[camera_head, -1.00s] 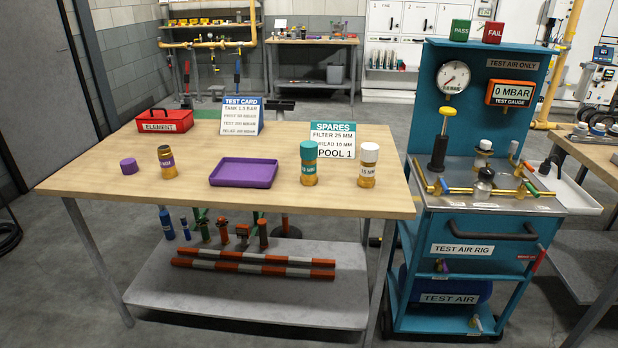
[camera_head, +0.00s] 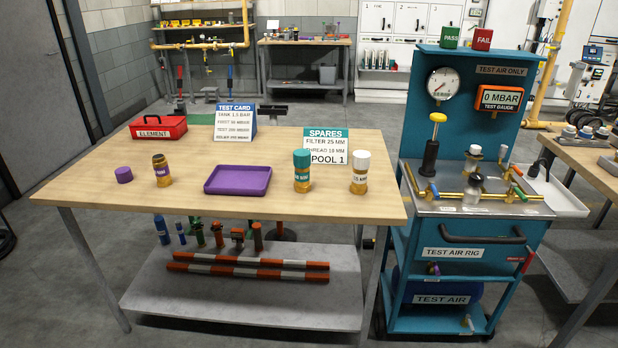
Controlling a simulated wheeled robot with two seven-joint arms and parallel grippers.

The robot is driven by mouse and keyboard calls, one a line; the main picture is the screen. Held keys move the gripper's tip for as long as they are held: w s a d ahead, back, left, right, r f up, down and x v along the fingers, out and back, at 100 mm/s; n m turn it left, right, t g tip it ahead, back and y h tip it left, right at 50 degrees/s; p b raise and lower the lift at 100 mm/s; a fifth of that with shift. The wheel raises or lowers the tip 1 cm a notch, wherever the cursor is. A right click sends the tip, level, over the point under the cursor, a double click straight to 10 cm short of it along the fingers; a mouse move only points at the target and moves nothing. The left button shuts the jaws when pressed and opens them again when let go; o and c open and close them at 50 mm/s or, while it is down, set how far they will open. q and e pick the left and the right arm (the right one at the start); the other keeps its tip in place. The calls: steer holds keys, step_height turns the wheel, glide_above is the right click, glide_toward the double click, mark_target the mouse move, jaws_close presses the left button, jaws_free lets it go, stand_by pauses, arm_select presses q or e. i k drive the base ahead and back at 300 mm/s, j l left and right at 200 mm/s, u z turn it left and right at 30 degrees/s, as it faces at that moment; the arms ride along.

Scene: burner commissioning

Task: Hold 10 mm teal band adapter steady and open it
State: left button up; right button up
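A brass adapter with a teal cap (camera_head: 302,158) stands upright on the wooden table, right of the purple tray. Its body (camera_head: 302,183) carries a label too small to read surely. A similar brass adapter with a white cap (camera_head: 360,172) stands to its right. An uncapped brass adapter with a purple band (camera_head: 162,171) stands at the left, with a loose purple cap (camera_head: 124,175) beside it. Neither of my grippers shows in the view.
A purple tray (camera_head: 238,180) lies empty mid-table. A red ELEMENT box (camera_head: 158,128), a TEST CARD (camera_head: 236,122) and a SPARES sign (camera_head: 325,147) stand behind. The teal test air rig (camera_head: 465,255) adjoins the table's right side. The table's front strip is clear.

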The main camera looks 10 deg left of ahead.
mark_target(303, 184)
steer(key=j+z, duration=0.15)
steer(key=z, duration=0.15)
steer(key=i+j+z, duration=0.1)
steer(key=z, duration=0.25)
steer(key=j+z, duration=0.25)
steer(key=j, duration=0.5)
steer(key=j+z, duration=0.2)
steer(key=j, duration=0.55)
steer(key=k+j, duration=0.1)
steer(key=j, duration=1.2)
steer(key=k+z, duration=0.05)
